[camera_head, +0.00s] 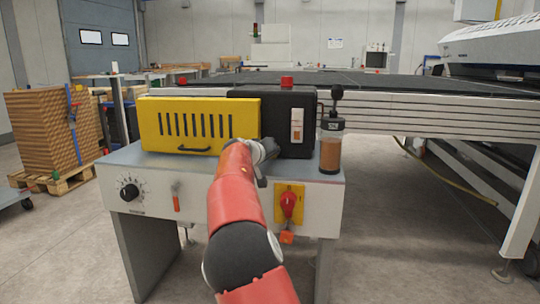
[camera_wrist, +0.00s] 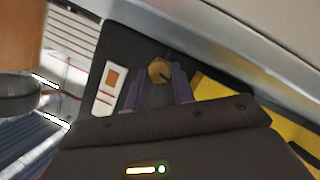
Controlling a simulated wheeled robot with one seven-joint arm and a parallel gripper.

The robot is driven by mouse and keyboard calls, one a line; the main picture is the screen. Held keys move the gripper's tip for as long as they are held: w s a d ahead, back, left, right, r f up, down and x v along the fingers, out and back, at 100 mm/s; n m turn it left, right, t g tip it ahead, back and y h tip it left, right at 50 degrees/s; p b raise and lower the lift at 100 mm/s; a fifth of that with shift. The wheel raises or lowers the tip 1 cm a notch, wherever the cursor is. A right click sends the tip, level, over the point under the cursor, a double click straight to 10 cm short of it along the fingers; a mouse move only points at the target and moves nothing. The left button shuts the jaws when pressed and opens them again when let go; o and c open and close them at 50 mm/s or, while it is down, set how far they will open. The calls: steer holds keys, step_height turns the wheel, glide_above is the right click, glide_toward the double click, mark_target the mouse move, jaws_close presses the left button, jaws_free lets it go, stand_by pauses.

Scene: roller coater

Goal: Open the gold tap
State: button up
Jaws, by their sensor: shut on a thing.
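The gold tap (camera_wrist: 159,70) shows in the wrist view as a small round gold piece with a dark slot or lever across it, against the black box. My gripper (camera_wrist: 160,84) has its two dark purple fingers on either side of the tap and is shut on it. In the head view my gripper (camera_head: 265,150) reaches the lower front of the black box (camera_head: 272,107), and the tap is hidden behind it. How far the tap is turned cannot be told.
The yellow slotted cover (camera_head: 200,122) is left of the black box. A brown-filled cylinder with a black knob (camera_head: 331,148) stands close on the right. Below are a red rotary switch (camera_head: 289,203), an orange-handled lever (camera_head: 176,197) and a black dial (camera_head: 129,191).

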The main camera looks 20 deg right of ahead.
steer(key=shift+f, duration=0.1)
steer(key=o, duration=1)
steer(key=b+v, duration=0.1)
steer(key=v, duration=0.6)
steer(key=shift+s+a+b, duration=0.1)
steer(key=shift+a+b, duration=0.05)
steer(key=shift+b, duration=0.15)
steer(key=shift+s+a, duration=0.1)
steer(key=shift+s, duration=0.1)
